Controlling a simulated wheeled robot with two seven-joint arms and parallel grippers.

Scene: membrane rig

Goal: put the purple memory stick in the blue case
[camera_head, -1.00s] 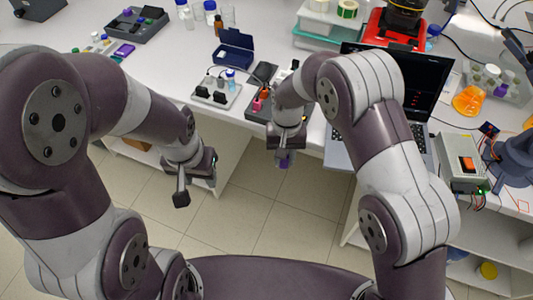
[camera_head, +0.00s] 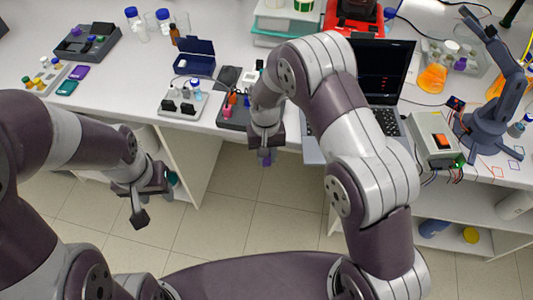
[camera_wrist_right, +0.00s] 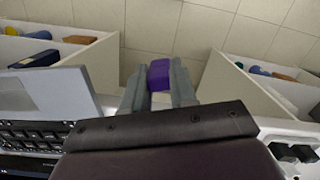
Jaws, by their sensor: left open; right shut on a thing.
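The purple memory stick (camera_wrist_right: 159,74) is between the fingertips of my right gripper (camera_wrist_right: 158,84), which is shut on it. In the head view the stick (camera_head: 266,157) hangs below the right gripper (camera_head: 266,140), in front of the table's front edge and over the floor. The blue case (camera_head: 194,58) stands open on the table, its lid raised at the back, to the left of and behind my right gripper. My left gripper (camera_head: 158,198) is open and empty, out in front of the table at the left. The inside of the case is only partly visible.
A grey plate with black blocks (camera_head: 183,100) lies in front of the case. A dark tray with small coloured items (camera_head: 234,111) is beside it. A laptop (camera_head: 375,90) stands right of the right arm. A grey organiser (camera_head: 88,42) is at the far left.

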